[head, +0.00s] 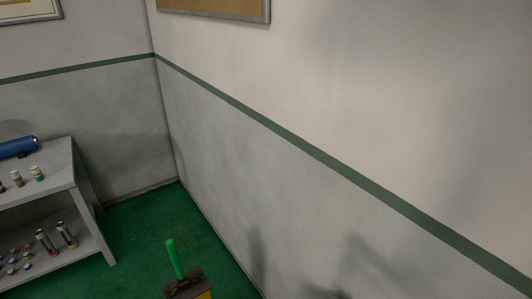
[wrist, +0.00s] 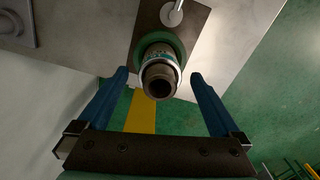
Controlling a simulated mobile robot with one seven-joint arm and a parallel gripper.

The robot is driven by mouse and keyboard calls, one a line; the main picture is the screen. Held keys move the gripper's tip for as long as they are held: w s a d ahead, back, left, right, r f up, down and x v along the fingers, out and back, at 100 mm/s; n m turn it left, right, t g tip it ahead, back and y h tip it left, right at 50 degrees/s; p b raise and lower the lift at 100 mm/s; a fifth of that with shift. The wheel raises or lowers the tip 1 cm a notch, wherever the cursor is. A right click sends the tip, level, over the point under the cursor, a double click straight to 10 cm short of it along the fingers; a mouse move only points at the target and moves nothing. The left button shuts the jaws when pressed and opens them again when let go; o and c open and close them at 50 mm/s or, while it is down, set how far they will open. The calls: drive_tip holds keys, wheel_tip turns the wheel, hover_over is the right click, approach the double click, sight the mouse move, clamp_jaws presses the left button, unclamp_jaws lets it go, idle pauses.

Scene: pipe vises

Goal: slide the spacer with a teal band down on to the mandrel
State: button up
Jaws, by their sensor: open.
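A hollow tube-shaped spacer with a teal band (wrist: 159,70) shows in the wrist view, its dark open end facing the camera. A green ring (wrist: 146,45) shows behind it, over a brown plate. My gripper (wrist: 159,73) is open, with one blue finger on each side of the spacer and a visible gap on both sides. I cannot tell whether the spacer is at the depth of the fingertips. A mandrel cannot be made out for certain. In the head view, an upright green rod (head: 174,258) stands by a dark block at the bottom edge; my gripper is not seen there.
A grey shelf unit (head: 62,165) at the left holds several small banded pieces (head: 38,174), a blue cylinder (head: 16,147) and taller cylinders (head: 66,235) below. A white knob (wrist: 172,12) sits on the brown plate (wrist: 195,22). Green floor lies beside the wall.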

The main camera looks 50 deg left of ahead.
wheel_tip(320, 180, up, 13)
drive_tip(key=b, duration=0.1)
drive_tip(key=shift+f, duration=0.15)
idle(0.7)
